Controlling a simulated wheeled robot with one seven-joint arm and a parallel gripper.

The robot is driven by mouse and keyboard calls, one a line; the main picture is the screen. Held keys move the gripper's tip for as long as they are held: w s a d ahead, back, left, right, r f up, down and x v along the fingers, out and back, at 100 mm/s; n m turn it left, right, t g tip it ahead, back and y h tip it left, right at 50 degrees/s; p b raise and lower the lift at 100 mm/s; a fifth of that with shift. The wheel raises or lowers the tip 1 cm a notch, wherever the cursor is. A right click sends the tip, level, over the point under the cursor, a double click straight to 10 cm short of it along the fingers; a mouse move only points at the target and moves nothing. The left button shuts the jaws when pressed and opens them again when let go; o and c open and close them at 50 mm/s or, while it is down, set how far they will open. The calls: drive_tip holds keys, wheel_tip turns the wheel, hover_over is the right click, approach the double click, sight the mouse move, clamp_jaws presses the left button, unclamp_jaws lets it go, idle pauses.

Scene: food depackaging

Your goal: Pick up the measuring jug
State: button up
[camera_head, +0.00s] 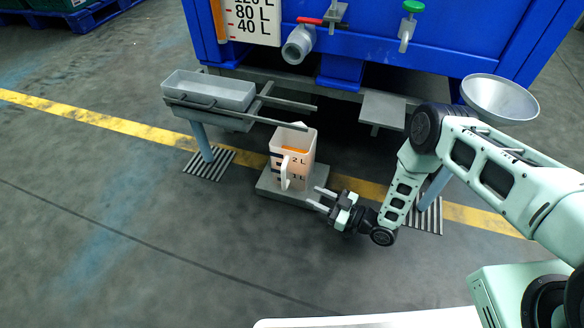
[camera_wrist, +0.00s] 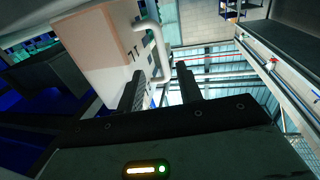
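The measuring jug (camera_head: 276,160) is a white, square-sided vessel with litre marks and orange contents. It stands upright on a low grey platform (camera_head: 265,193). Its handle (camera_head: 285,175) faces the front. My gripper (camera_head: 318,197) is low, just right of the jug and handle, with its fingers pointing left towards them. The fingers are open and empty. In the wrist view the jug (camera_wrist: 88,50) fills the upper left, tilted in the picture, and its handle (camera_wrist: 160,45) appears in line with the gap between my fingertips. The handle looks apart from both fingers.
A blue tank (camera_head: 440,52) with a grey outlet (camera_head: 298,45) and green-handled valve (camera_head: 411,8) stands behind. A grey tray (camera_head: 210,90) on a stand is at left, with bars reaching above the jug. A metal bowl (camera_head: 500,97) is at right. The front floor is clear.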

sight(286, 186)
drive_tip(key=b+x, duration=0.2)
drive_tip(key=x, duration=0.1)
drive_tip(key=b+x, duration=0.2)
drive_tip(key=x, duration=0.2)
drive_tip(key=b+x, duration=0.2)
drive_tip(key=x, duration=0.2)
drive_tip(key=shift+a+f+b, duration=0.2)
drive_tip(key=shift+f+b, duration=0.1)
drive_tip(key=shift+f, duration=0.1)
drive_tip(key=shift+w+a+r, duration=0.2)
drive_tip(key=shift+w+a, duration=0.1)
drive_tip(key=shift+a, duration=0.05)
clamp_jaws()
idle(0.6)
